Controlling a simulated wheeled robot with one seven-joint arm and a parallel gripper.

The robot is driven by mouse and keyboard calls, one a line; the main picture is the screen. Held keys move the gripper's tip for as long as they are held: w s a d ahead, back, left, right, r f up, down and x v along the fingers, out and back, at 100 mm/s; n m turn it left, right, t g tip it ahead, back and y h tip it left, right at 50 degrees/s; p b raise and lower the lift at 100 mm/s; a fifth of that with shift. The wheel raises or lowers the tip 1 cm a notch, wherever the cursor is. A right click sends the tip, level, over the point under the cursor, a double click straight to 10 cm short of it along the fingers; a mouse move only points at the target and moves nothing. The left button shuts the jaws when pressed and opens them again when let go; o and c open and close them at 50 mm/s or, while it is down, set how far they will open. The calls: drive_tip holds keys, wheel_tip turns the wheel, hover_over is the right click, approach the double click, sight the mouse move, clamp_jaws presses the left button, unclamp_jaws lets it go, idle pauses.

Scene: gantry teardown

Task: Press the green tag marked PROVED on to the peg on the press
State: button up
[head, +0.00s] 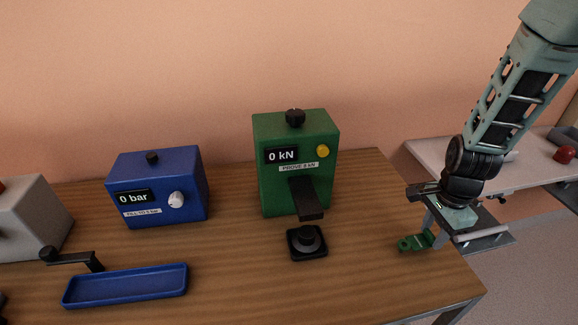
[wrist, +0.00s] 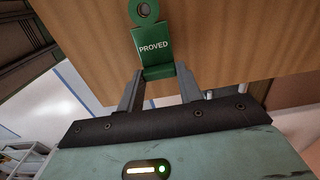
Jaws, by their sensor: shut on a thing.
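The green tag (head: 415,242) has a flat face reading PROVED and a round end with a hole; its face shows clearly in the wrist view (wrist: 153,45). My gripper (head: 430,232) is shut on the tag's near end, with a finger on each side in the wrist view (wrist: 158,88). The ringed end points away from my gripper, to the left in the head view, near the table's right end. The green press (head: 268,180) stands left of it, reading 0 kN, with a PROVE label. A yellow round part (head: 323,151) is on its front; I cannot tell which part is the peg.
A black round pad (head: 307,243) sits below the press's dark arm (head: 306,199). A blue box (head: 160,188) reading 0 bar and a blue tray (head: 125,286) are further left. The wooden table (head: 365,225) is clear between press and tag. A pale side table (head: 425,152) stands behind right.

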drive_tip(key=shift+r+p, duration=2.15)
drive_tip(key=shift+r, duration=0.3)
drive_tip(key=shift+s+f, duration=0.1)
